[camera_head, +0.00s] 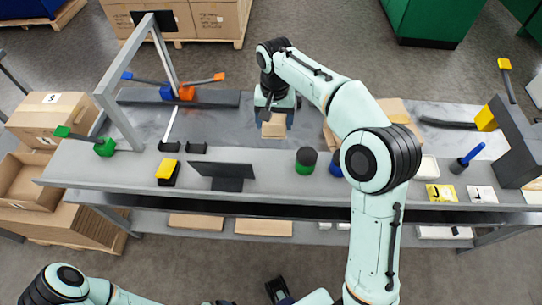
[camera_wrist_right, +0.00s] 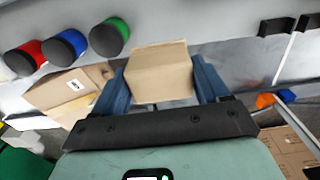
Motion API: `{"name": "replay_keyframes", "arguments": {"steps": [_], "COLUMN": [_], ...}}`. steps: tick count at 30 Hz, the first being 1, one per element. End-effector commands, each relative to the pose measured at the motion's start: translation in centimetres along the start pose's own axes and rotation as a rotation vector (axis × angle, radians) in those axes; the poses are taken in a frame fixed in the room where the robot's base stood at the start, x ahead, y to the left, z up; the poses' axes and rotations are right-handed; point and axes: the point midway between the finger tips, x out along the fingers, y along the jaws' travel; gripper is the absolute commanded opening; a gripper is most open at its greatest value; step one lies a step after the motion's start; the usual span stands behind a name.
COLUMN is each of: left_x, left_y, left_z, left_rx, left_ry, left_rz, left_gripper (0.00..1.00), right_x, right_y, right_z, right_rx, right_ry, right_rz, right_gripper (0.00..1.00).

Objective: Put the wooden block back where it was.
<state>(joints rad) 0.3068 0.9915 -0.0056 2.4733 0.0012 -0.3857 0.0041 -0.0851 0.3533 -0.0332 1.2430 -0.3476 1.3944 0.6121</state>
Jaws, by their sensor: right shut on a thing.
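A tan block (camera_head: 273,128), which looks like the wooden block, is between the fingers of my right gripper (camera_head: 274,117) over the grey workbench (camera_head: 225,140). In the right wrist view the block (camera_wrist_right: 160,75) fills the space between the two blue fingers of my right gripper (camera_wrist_right: 160,88), which is shut on it. I cannot tell whether the block touches the bench. A dark gripper part, likely my left gripper (camera_head: 278,291), shows at the bottom edge, cut off; its opening is unclear.
A dark stand (camera_head: 228,172) and a yellow-black block (camera_head: 167,172) are on the front ledge, left of the block. A green-black cylinder (camera_head: 306,160) is to its right. A grey frame (camera_head: 125,110) rises at the left. Cardboard boxes (camera_wrist_right: 62,92) lie beside the gripper.

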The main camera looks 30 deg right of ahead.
Motion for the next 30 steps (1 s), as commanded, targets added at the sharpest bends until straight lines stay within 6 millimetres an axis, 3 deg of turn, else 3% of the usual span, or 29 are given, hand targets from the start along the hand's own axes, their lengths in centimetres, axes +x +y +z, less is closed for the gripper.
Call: {"name": "replay_keyframes", "arguments": {"steps": [3,9,17,25,30], "left_x": [0.9,1.6,1.8,2.3,2.4], "left_y": [-0.4,-0.7,-0.7,-0.9,-0.9], "left_z": [0.1,0.2,0.2,0.2,0.2], "left_rx": [-0.002,-0.003,-0.003,-0.003,-0.003], "left_ry": [-0.004,-0.006,-0.007,-0.008,-0.008], "left_rz": [-0.001,-0.002,-0.003,-0.003,-0.003], "left_gripper": [1.0,1.0,1.0,1.0,1.0], "right_x": [3.8,8.6,11.2,15.6,16.6], "right_y": [0.1,0.1,0.0,0.0,0.0], "right_z": [0.1,0.1,0.0,0.1,0.0], "right_rx": [-0.001,-0.001,-0.002,-0.003,-0.002], "right_ry": [-0.005,-0.004,-0.001,-0.003,0.0], "right_rz": [0.004,0.003,0.001,0.003,0.0], "right_gripper": [0.41,0.41,0.41,0.41,0.41]}}
